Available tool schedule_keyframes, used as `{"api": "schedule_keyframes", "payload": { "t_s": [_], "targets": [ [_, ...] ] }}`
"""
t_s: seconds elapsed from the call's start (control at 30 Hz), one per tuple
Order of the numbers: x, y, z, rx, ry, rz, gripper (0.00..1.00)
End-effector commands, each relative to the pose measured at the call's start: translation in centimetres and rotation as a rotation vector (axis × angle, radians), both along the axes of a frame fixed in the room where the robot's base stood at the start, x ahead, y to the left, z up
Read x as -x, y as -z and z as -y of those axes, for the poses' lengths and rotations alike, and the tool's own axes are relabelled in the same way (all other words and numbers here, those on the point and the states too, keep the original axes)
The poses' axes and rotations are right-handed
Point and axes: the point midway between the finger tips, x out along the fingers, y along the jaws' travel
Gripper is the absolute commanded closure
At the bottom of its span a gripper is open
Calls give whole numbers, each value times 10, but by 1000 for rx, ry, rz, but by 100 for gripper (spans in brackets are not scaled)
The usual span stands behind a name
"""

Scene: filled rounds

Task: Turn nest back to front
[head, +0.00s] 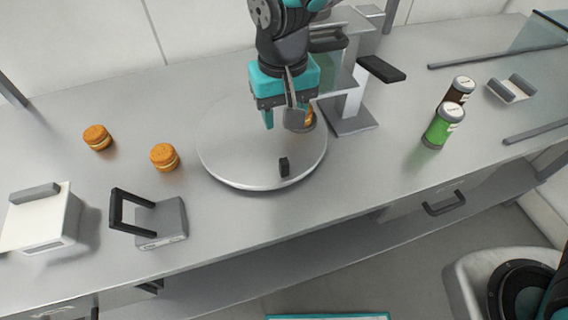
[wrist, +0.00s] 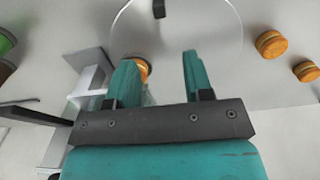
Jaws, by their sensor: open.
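A round silver turntable (head: 235,150) lies on the counter, with a small black peg (head: 284,166) standing near its front edge. The wrist view shows the turntable (wrist: 205,30) and the peg (wrist: 159,9) at the top. An orange sandwich biscuit (head: 309,117) is at the turntable's back right, partly hidden by my gripper; it also shows behind a finger in the wrist view (wrist: 142,69).
A machine with a grey base (head: 350,121) and black lever (head: 381,69) stands close behind right. Two biscuits (head: 97,137) (head: 164,156) and a black-handled grey block (head: 162,224) lie left. Green (head: 441,127) and brown (head: 459,89) jars stand right.

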Motion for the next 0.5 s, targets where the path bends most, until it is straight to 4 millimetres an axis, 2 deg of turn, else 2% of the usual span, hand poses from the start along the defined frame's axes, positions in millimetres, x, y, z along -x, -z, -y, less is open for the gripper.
{"api": "schedule_keyframes", "payload": {
  "t_s": [0.5],
  "targets": [
    [2, 111, 2, 4, -2, -7, 53]
  ]
}}
